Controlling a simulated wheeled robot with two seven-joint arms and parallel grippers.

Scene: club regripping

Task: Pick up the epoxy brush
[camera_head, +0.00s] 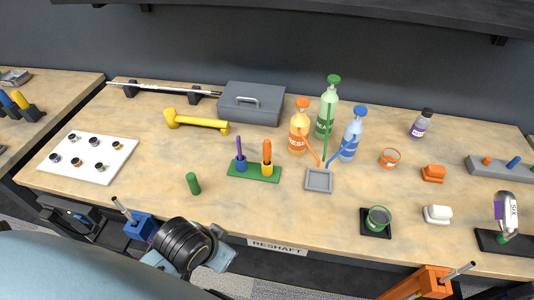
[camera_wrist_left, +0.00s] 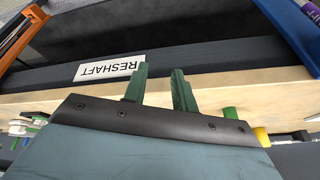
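My left arm reaches in at the lower left of the head view, near the bench's front edge and well short of the green base. The left gripper's two green fingers (camera_wrist_left: 160,90) are apart and empty in the wrist view, by the bench edge. My right gripper is out of view.
A green cylinder (camera_head: 193,183) stands left of the green base. Bottles (camera_head: 299,128) and a grey tray (camera_head: 319,180) stand right of it. A yellow hammer-like tool (camera_head: 197,122) lies behind. Blue (camera_head: 141,226) and orange (camera_head: 431,282) clamps jut from the front edge.

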